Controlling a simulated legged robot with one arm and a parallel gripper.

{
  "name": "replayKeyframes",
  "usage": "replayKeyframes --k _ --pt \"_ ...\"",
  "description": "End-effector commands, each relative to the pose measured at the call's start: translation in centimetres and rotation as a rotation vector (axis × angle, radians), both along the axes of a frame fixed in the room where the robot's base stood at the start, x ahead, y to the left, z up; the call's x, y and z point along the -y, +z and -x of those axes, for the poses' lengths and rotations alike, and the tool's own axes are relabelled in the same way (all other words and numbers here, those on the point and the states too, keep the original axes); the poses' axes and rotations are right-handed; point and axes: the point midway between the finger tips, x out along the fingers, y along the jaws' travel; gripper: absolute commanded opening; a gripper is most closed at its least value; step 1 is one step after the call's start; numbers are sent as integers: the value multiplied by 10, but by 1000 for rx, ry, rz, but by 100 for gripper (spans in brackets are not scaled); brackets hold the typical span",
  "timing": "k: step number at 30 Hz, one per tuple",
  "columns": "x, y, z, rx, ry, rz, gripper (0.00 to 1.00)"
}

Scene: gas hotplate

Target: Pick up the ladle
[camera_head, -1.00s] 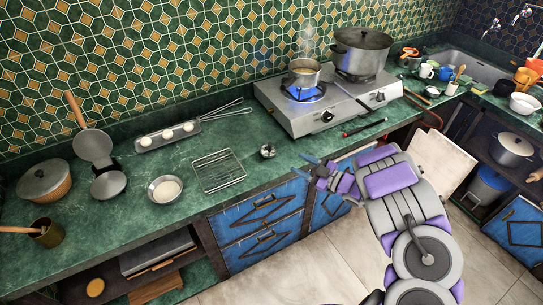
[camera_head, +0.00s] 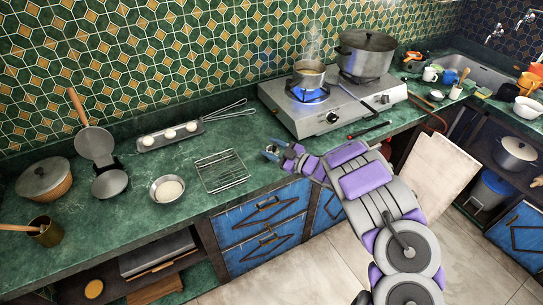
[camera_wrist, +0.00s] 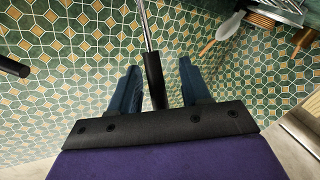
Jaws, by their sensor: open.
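In the wrist view, a long tool with a thin metal rod and a black grip, likely the ladle (camera_wrist: 154,78), runs between the two blue fingers of my gripper (camera_wrist: 158,88). Gaps show on both sides of the grip, so the fingers are not closed on it. The tool's far end is out of frame, so I see no bowl. In the head view, my gripper (camera_head: 281,152) is low over the front of the counter, right of the wire rack. A small metal cup-like thing beside the fingertips is partly hidden by them.
The wire rack (camera_head: 221,171) and a small bowl (camera_head: 167,189) are to the left. The hotplate (camera_head: 345,110) has a lit burner under a small pot (camera_head: 309,73) and carries a large pot (camera_head: 366,54). A dark stick (camera_head: 369,130) lies in front of it.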

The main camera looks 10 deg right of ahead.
Motion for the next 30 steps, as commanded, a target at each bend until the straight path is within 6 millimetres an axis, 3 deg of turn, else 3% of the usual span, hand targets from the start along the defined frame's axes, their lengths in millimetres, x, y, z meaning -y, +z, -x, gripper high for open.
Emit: replayKeyframes --k 4,10,25,30 --pt "-10 -2 -11 -1 0 0 47" --pt "-9 0 -11 -1 -3 0 47" --pt "-10 0 -11 0 -1 0 0" --pt "-10 0 -11 0 -1 0 0"
